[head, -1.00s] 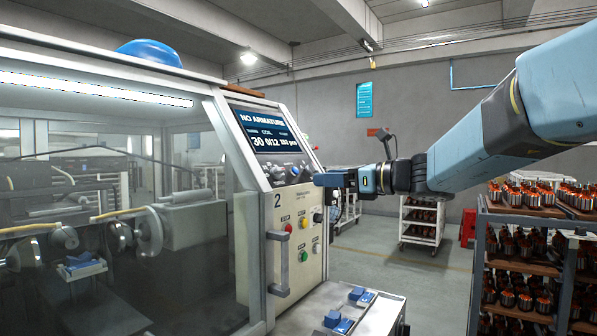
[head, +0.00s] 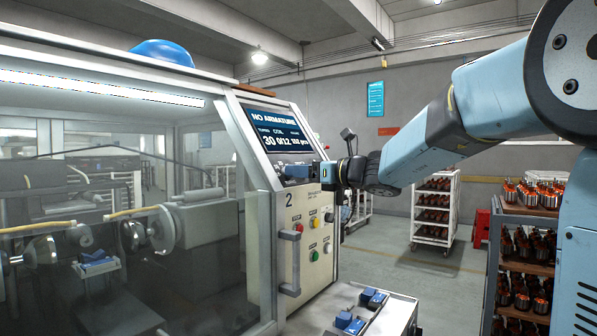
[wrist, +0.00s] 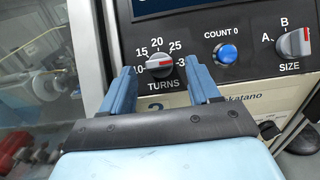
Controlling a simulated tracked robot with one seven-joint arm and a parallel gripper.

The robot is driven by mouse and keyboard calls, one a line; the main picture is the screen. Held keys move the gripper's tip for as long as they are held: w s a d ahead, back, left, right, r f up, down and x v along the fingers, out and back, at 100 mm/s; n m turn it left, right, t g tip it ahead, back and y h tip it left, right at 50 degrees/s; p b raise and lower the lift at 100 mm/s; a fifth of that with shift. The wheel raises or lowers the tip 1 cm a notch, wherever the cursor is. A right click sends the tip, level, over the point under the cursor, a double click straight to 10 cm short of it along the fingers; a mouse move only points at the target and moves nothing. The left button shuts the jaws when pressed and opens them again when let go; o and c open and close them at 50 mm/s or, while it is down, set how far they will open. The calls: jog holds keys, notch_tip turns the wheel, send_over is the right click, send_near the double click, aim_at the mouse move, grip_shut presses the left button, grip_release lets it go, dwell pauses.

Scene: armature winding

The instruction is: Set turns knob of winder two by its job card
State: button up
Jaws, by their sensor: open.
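Winder two (head: 288,197) stands on the left with a "2" on its panel. Its display (head: 276,133) reads "NO ARMATURE" and shows 30 under turns. In the wrist view the grey turns knob (wrist: 158,64) sits on a dial marked from 10 up past 25. My gripper (wrist: 160,68) is open, one finger on each side of the knob, with gaps showing. In the head view my gripper (head: 298,172) is at the panel and covers the knob. I cannot make out a job card.
Right of the knob are a blue count button (wrist: 226,54) and an A/B size knob (wrist: 294,43). A low bench (head: 395,312) with blue blocks stands in front; a rack of armatures (head: 527,245) stands right.

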jog(key=shift+x, duration=0.8)
jog(key=c, duration=1)
